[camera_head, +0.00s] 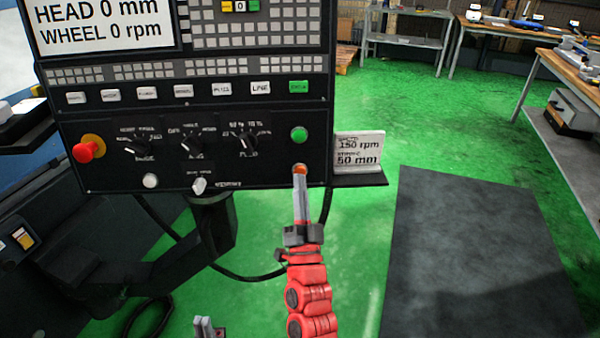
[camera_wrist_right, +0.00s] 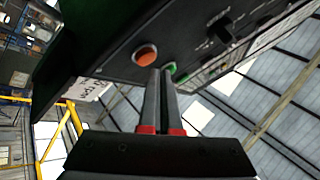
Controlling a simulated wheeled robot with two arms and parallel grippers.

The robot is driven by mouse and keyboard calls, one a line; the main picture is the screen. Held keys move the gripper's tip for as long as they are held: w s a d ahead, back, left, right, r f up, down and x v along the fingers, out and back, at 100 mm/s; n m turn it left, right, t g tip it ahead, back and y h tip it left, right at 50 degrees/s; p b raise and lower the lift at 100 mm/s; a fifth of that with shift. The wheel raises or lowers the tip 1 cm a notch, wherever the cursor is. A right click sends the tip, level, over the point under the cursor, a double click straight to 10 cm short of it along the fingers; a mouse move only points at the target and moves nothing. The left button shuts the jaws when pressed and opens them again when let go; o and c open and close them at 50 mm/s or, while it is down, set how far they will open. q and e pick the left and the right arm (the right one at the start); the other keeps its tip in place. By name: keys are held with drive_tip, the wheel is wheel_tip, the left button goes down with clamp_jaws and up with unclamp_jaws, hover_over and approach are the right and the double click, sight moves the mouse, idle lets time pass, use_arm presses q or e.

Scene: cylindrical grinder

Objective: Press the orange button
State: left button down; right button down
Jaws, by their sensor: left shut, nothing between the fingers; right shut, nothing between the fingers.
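The orange button (camera_head: 300,168) is at the lower right of the black control panel, below a green button (camera_head: 299,134). My right gripper (camera_head: 301,182) is shut and empty, its fingertips just in front of the orange button and partly covering it in the head view. In the right wrist view the orange button (camera_wrist_right: 146,55) shows just left of the shut fingertips (camera_wrist_right: 160,72); whether they touch it, I cannot tell. The green button (camera_wrist_right: 170,70) is partly hidden behind the fingertips there. My left gripper (camera_head: 204,326) is shut and empty at the bottom edge.
The panel (camera_head: 105,165) carries dark knobs, white switches and a red emergency knob (camera_head: 84,151) at left. A white sign (camera_head: 359,152) stands on a small ledge beside it. A dark mat (camera_head: 470,255) lies on the green floor; workbenches stand at the back right.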

idle(0.4)
drive_tip(key=shift+w+b, duration=0.35)
drive_tip(key=shift+w, duration=0.05)
drive_tip(key=shift+w+f+b, duration=0.1)
drive_tip(key=shift+w+b, duration=0.25)
drive_tip(key=shift+w, duration=0.05)
idle(0.6)
drive_tip(key=shift+s+a, duration=0.1)
drive_tip(key=shift+s, duration=0.75)
drive_tip(key=s, duration=0.1)
drive_tip(key=s+p, duration=0.1)
drive_tip(key=s, duration=0.1)
drive_tip(key=s+r, duration=0.1)
drive_tip(key=s, duration=0.1)
drive_tip(key=shift+d, duration=0.25)
drive_tip(key=shift+w, duration=0.1)
idle(0.4)
